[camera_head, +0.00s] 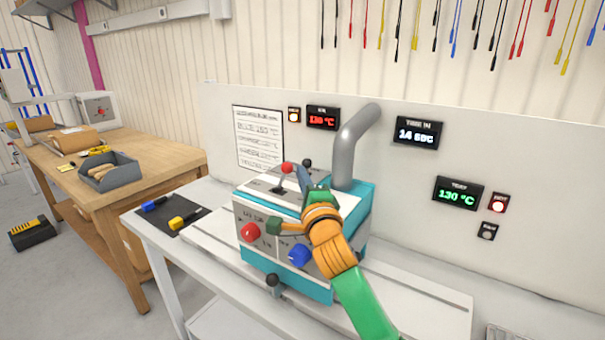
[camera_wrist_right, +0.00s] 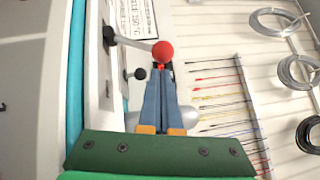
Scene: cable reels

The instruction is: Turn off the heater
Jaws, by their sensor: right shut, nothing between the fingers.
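The heater (camera_head: 283,285) is a white and teal box on the bench, with a red knob (camera_head: 250,232) and a blue knob (camera_head: 299,255) on its front. A red-ball lever (camera_head: 287,168) and a black-ball lever (camera_head: 307,162) stand on its top. My right gripper (camera_head: 305,180) is above the top, beside the red-ball lever, shut and empty. In the right wrist view its closed fingertips (camera_wrist_right: 160,70) are right at the red ball (camera_wrist_right: 163,51); I cannot tell whether they touch. The black ball (camera_wrist_right: 140,74) is beside the fingers. My right arm hides part of the heater's front. My left gripper is not in view.
A grey pipe (camera_head: 352,145) rises behind the heater. The panel has a red display (camera_head: 323,117), a time display (camera_head: 417,131), a green display (camera_head: 458,194) and small buttons (camera_head: 498,202). Blue and yellow connectors lie on a dark mat (camera_head: 168,223) at left.

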